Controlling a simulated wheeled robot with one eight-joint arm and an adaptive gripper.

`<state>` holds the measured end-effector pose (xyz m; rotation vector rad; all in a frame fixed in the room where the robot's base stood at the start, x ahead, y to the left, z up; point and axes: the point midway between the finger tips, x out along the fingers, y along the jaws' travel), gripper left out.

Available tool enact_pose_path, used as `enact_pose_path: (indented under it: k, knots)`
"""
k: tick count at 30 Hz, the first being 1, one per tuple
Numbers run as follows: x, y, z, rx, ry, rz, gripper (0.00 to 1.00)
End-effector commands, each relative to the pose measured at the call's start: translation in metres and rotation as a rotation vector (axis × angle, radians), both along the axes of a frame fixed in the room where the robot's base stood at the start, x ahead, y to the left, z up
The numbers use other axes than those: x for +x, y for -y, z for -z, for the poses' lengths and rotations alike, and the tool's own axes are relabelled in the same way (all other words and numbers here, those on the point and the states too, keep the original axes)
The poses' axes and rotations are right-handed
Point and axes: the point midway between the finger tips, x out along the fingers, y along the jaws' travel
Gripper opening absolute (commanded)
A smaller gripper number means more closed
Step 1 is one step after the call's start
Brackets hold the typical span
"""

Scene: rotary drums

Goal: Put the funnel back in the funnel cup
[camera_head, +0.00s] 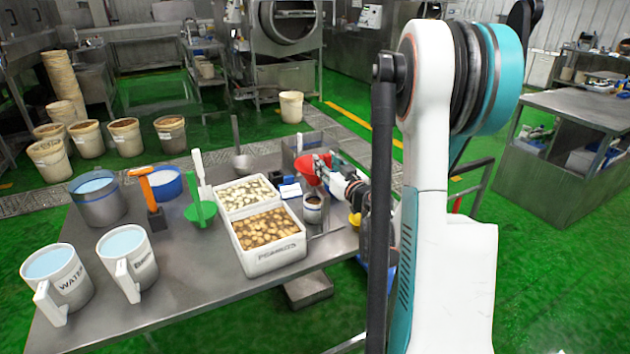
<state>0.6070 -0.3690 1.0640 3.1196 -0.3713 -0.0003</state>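I cannot tell whether this is the funnel cup. The funnel's lower end is not clearly visible.
A two-part white bin (274,263) stands left of the cup. A green scoop (201,212), an orange-handled tool (148,190), a steel pot (98,203) and two water jugs (128,264) fill the left. A steel box (300,143) is behind the funnel. The table's front middle is clear.

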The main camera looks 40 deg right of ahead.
Motion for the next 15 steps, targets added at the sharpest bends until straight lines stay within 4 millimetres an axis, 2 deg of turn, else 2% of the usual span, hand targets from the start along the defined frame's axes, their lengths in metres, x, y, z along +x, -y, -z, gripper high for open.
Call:
enact_pose_path:
  k: [1, 3, 15]
  knots:
    - [-0.0001, 0.0, 0.0, 0.0, 0.0, 0.0, 0.14]
    - [-0.0002, 0.0001, 0.0, 0.0, 0.0, 0.0, 0.0]
    - [-0.0003, 0.0, -0.002, 0.0, 0.0, 0.0, 0.0]
